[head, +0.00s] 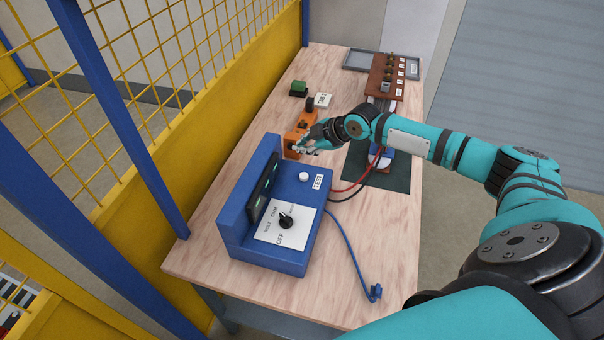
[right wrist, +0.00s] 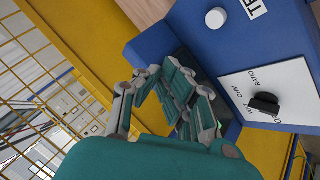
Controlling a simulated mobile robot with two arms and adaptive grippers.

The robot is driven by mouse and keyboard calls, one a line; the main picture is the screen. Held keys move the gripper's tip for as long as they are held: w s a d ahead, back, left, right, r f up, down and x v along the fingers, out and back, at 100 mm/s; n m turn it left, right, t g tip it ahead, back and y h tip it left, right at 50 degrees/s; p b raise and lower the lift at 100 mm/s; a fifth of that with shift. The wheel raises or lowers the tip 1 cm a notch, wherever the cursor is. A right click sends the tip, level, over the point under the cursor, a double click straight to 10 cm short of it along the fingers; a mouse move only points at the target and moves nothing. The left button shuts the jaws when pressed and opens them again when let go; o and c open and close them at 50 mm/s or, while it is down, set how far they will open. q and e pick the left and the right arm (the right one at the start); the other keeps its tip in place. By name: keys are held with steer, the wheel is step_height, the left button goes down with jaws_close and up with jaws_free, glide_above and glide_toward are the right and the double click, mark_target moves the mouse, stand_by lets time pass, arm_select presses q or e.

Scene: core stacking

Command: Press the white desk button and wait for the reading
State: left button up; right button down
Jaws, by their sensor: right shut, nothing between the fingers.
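The white button (head: 304,177) sits on top of the blue tester box (head: 270,259), beside a label reading TEST. In the right wrist view the button (right wrist: 216,18) shows near the top edge, uncovered. My right gripper (head: 294,148) is shut and empty. In the head view it appears just beyond the button, in front of an orange device (head: 293,133). In the right wrist view its fingers (right wrist: 158,72) overlap the box's display side, apart from the button in the picture. The tester's display (head: 264,187) has small green lit marks, too small to read. My left gripper is out of view.
A black selector knob (head: 286,220) is on the box's white panel. Red and black cables and a blue lead (head: 348,245) lie right of the box. A brown rack (head: 387,75) stands at the back. Yellow mesh fencing (head: 215,105) borders the table's left.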

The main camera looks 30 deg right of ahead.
steer(key=b, duration=0.4)
glide_above(302, 177)
step_height(302, 177, down, 5)
steer(key=shift+d, duration=0.1)
step_height(302, 177, down, 3)
steer(key=shift+f+b, duration=0.15)
steer(key=shift+b, duration=1.1)
steer(key=shift+f, duration=0.3)
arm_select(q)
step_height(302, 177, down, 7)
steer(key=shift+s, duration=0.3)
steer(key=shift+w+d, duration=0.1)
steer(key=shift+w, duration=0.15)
arm_select(e)
steer(key=shift+f, duration=0.15)
arm_select(q)
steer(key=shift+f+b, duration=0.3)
steer(key=shift+b, duration=0.2)
arm_select(e)
steer(key=shift+f, duration=0.35)
